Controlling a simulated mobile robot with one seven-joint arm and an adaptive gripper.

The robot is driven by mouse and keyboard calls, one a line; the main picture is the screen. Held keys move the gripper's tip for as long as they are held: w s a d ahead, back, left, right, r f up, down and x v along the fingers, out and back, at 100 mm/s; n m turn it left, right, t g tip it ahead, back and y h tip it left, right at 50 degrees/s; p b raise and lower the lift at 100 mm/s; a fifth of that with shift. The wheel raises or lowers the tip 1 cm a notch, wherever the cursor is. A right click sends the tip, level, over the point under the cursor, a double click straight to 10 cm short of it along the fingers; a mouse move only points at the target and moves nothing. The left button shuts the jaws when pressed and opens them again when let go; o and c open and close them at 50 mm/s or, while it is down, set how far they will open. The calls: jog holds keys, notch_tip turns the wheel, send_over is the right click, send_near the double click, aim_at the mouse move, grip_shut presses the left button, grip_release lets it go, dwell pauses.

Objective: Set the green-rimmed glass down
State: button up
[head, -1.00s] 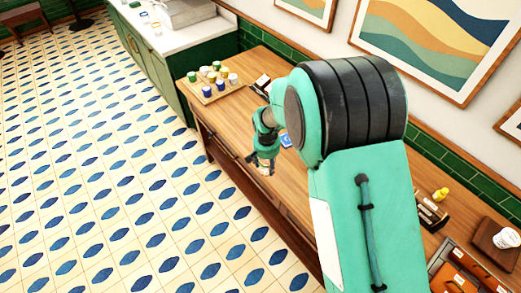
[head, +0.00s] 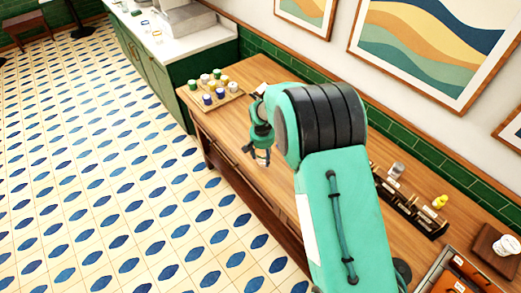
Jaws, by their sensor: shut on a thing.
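My gripper (head: 261,158) is shut on a small pale, see-through thing, taken to be the green-rimmed glass (head: 262,155). The glass is mostly hidden by the fingers, and its rim colour is too small to make out. In the head view my gripper hangs by the front edge of the wooden table (head: 262,182), and I cannot tell whether the glass touches the top. My arm covers much of the table's middle.
A tray (head: 236,96) of several coloured cups stands at the table's far end. A dark rack (head: 412,208), a yellow item (head: 440,201) and a wooden block with a white cup (head: 505,242) are on the right. A white counter (head: 175,45) with small glasses stands beyond.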

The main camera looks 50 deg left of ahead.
jog(key=shift+w+a+f, duration=0.1)
jog(key=shift+w+a, duration=0.45)
jog(key=shift+a, duration=0.45)
jog(key=shift+w+a+f, duration=0.1)
jog(key=shift+w+a, duration=0.45)
jog(key=shift+a, duration=0.4)
jog(key=shift+w+a+f, duration=0.1)
jog(key=shift+w+a, duration=0.45)
jog(key=shift+a, duration=0.45)
jog(key=shift+p, duration=0.3)
jog(key=shift+f, duration=1.75)
jog(key=o, duration=1.3)
jog(key=shift+f, duration=0.15)
jog(key=shift+o, duration=0.2)
jog(key=shift+r, duration=0.2)
